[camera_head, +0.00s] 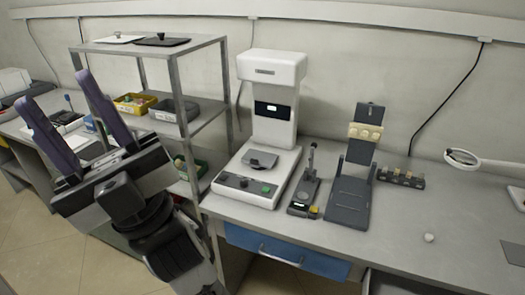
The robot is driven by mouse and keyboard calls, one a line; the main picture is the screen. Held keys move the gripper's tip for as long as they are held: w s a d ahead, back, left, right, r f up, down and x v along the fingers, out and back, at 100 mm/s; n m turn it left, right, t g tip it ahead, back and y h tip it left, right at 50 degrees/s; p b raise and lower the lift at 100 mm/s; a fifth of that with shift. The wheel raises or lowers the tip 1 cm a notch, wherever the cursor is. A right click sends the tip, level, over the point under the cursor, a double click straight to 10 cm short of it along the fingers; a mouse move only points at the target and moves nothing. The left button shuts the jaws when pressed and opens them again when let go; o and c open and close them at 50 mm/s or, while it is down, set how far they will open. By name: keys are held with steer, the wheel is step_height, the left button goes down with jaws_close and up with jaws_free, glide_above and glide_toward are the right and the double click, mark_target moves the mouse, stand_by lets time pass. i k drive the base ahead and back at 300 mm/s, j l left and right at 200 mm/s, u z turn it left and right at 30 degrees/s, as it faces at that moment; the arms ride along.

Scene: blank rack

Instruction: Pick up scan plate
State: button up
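I cannot tell for certain which item is the scan plate. A small dark grey plate (260,159) rests on the bed of the white scanner-like machine (274,68) at the centre. On the top shelf of the metal rack lie a flat black plate with a small knob (163,42) and a flat white plate with a dark knob (116,39). My gripper (54,87) is at the left, in front of the rack. Its two purple fingers point up, spread apart, with nothing between them.
The metal rack (174,88) holds a yellow bin (134,104) and a grey bin (176,110). Right of the machine are a small dark device (306,191), a dark stand (348,202) and a magnifier lamp (462,157). The bench (400,232) has clear room at front right.

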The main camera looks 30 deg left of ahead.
mark_target(259, 157)
steer(key=i+j+z, duration=0.1)
steer(key=j, duration=0.2)
steer(key=i+j+z, duration=0.1)
steer(key=j, duration=0.25)
steer(key=i+j+z, duration=0.1)
steer(key=j, duration=0.25)
steer(key=j+z, duration=0.35)
steer(key=j, duration=0.65)
steer(key=k+j+z, duration=0.1)
steer(key=j, duration=0.25)
steer(key=k+j, duration=0.1)
steer(key=j, duration=0.2)
steer(key=j+z, duration=0.15)
steer(key=j, duration=0.2)
steer(key=k+j+z, duration=0.15)
steer(key=k+j, duration=0.2)
steer(key=k+j+z, duration=0.2)
steer(key=k, duration=0.3)
steer(key=i+j+u, duration=0.2)
steer(key=i, duration=0.3)
steer(key=i+j, duration=0.35)
steer(key=i+u, duration=0.05)
steer(key=i, duration=0.05)
